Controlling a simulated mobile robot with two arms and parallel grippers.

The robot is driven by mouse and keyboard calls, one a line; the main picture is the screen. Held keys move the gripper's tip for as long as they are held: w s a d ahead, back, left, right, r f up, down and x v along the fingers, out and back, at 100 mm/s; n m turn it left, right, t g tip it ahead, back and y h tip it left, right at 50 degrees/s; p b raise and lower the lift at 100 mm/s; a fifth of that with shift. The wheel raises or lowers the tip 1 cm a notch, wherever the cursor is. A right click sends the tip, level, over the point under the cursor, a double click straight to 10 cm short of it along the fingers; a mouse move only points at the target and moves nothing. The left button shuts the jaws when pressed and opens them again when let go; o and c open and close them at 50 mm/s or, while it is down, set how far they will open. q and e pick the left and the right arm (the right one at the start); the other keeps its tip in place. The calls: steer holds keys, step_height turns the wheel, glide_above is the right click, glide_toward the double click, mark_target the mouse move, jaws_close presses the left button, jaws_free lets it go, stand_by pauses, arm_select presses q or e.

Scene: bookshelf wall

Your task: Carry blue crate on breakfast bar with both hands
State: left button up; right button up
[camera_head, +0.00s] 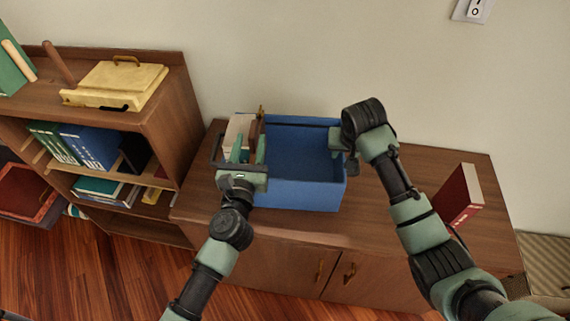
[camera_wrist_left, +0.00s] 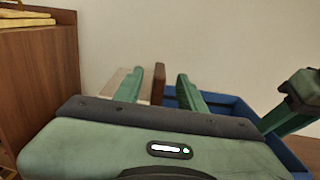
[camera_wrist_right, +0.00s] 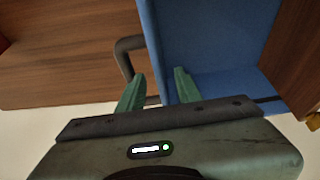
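The blue crate (camera_head: 302,194) sits on a low wooden cabinet against the wall. It also shows in the left wrist view (camera_wrist_left: 235,103) and the right wrist view (camera_wrist_right: 210,35). A pale block (camera_head: 238,130) and a brown upright piece (camera_wrist_left: 158,84) stand at its left end; whether they are inside is unclear. My left gripper (camera_head: 247,150) is open at that end, its fingers apart with these pieces seen between and beyond them. My right gripper (camera_wrist_right: 158,88) is open at the crate's right wall, beside a dark curved handle (camera_wrist_right: 128,52). Contact with the wall is unclear.
The cabinet top (camera_head: 410,165) is bare right of the crate, up to a red book (camera_head: 459,196). A wooden bookshelf (camera_head: 175,120) with books and a yellow box (camera_head: 115,83) stands at left. A wicker-like box (camera_head: 548,262) is at far right.

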mark_target(255, 120)
arm_select(q)
steer(key=shift+r, duration=0.1)
arm_select(e)
steer(key=shift+s, duration=0.1)
arm_select(q)
steer(key=shift+w, duration=0.2)
arm_select(e)
steer(key=shift+f, duration=0.25)
arm_select(q)
steer(key=w, duration=0.7)
steer(key=shift+w, duration=0.25)
arm_select(e)
steer(key=x, duration=0.7)
steer(key=shift+w+f, duration=0.2)
steer(key=shift+w, duration=0.1)
arm_select(q)
jaws_close()
arm_select(e)
jaws_close()
steer(key=shift+s, duration=0.1)
arm_select(q)
steer(key=shift+d+r, duration=0.1)
steer(key=shift+r, duration=0.1)
arm_select(e)
steer(key=shift+r, duration=0.3)
arm_select(q)
steer(key=shift+w, duration=0.1)
arm_select(e)
steer(key=shift+w, duration=0.25)
